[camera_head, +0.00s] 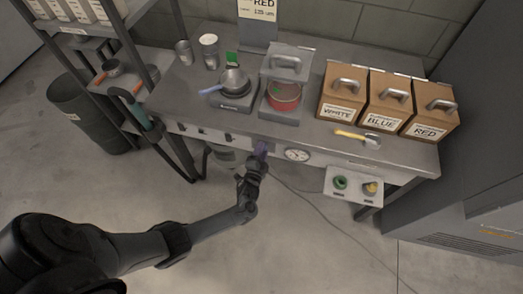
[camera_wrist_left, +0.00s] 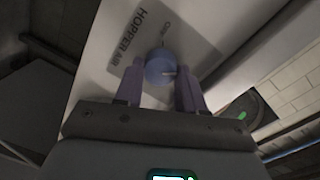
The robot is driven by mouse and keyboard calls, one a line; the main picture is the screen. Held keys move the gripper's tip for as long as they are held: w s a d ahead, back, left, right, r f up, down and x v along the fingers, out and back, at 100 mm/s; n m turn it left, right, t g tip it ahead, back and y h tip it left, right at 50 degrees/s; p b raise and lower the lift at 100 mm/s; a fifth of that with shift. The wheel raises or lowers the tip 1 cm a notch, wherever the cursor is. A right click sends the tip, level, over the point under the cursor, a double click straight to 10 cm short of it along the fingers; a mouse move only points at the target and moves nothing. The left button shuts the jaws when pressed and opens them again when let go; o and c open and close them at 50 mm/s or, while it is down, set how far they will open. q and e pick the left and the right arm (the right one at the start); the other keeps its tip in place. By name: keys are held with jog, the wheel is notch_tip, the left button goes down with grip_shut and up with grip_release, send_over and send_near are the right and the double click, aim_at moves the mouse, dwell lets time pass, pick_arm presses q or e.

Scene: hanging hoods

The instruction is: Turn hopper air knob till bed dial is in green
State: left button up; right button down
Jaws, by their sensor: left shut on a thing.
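The hopper air knob (camera_wrist_left: 160,68) is a round blue knob in the left wrist view, on a pale panel with the words HOPPER AIR (camera_wrist_left: 128,35). A pale mark on it points to the right. My left gripper (camera_head: 261,150) is at the bench's front panel; its purple fingers are shut on the knob from both sides. In the head view the gripper hides the knob. A round white dial (camera_head: 297,155), likely the bed dial, is just right of the gripper; its needle and green band are too small to read. My right gripper is out of view.
A control box (camera_head: 353,186) with a green and a yellow button hangs at the right. A shelf rack stands at the left.

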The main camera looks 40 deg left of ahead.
pick_arm(q)
jog(key=shift+m, duration=1.1)
jog(key=o, duration=1)
jog(key=shift+o, duration=0.2)
jog(key=shift+s, duration=0.1)
jog(key=p+v, duration=0.3)
jog(key=v, duration=0.7)
jog(key=shift+s+d, duration=0.25)
jog(key=shift+s, duration=0.05)
